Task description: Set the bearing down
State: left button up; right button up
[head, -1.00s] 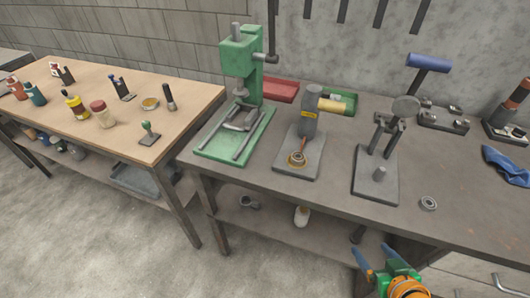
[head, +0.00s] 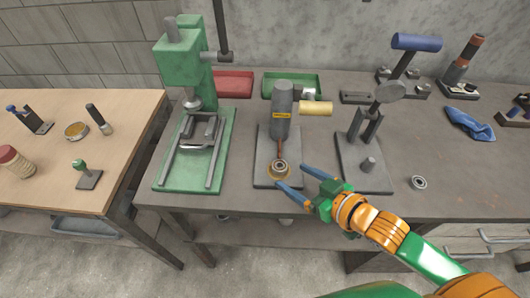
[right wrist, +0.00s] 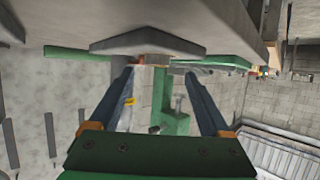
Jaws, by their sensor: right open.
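A steel bearing (head: 280,166) sits in a brass-coloured ring on the grey base plate of a small device (head: 282,110) with a yellow label, in the head view. My right gripper (head: 291,177) is open, its blue fingers spread in front of this bearing; I cannot tell whether they touch it. In the right wrist view the open fingers (right wrist: 160,75) point to the plate's edge (right wrist: 150,42), with a bit of orange between them. A second bearing-like ring (head: 419,182) lies flat on the bench to the right. My left gripper is not in view.
A green press (head: 190,70) stands left of the device. A grey plate with a short peg (head: 368,164) and a lever stand is on its right. Red (head: 233,84) and green (head: 291,83) trays lie behind. A blue cloth (head: 470,123) lies on the right; bench around the second ring is clear.

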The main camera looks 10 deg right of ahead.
aim_at(277, 164)
jog(key=shift+p+x, duration=0.3)
jog(key=shift+x, duration=2.35)
jog(key=shift+s+d+r, duration=0.15)
jog(key=shift+d+r, duration=0.1)
jog(key=c, duration=0.7)
grip_shut()
